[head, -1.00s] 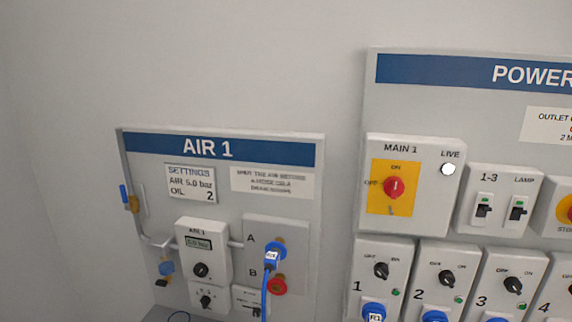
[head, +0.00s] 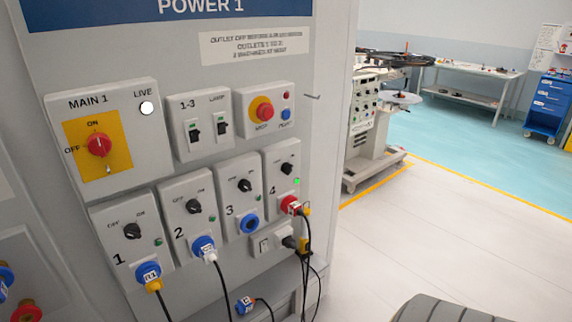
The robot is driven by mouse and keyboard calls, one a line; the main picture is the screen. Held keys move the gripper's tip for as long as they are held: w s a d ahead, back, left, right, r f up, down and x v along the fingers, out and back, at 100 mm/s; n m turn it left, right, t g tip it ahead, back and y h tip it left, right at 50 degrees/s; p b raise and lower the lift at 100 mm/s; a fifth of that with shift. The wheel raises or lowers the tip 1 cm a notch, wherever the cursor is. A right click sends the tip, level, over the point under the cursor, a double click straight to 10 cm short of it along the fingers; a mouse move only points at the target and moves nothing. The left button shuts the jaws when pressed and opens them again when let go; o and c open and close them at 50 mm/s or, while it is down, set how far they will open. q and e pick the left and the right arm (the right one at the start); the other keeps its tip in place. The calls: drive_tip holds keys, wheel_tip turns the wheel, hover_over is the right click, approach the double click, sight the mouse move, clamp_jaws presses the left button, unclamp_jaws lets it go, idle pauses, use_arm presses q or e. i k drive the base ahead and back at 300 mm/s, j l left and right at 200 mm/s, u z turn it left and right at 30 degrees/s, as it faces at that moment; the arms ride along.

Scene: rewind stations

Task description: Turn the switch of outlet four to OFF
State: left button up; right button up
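Outlet four is the rightmost box (head: 272,185) in the lower row of the POWER 1 panel, marked 4. Its black rotary switch (head: 287,169) is near the top of the box and looks turned toward the right, but the pointer is small. A green lamp (head: 297,182) below it glows brightly. A red plug (head: 291,205) with a black cable sits in its socket. Neither gripper shows in the head view.
Outlets 1 (head: 132,231), 2 (head: 193,206) and 3 (head: 245,186) stand to the left. The red MAIN 1 switch (head: 99,145) and a stop button (head: 263,111) are above. Cables hang below. Open floor (head: 440,220) lies right; a machine (head: 372,130) stands behind.

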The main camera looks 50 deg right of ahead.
sight(287, 168)
drive_tip(key=z, duration=1.55)
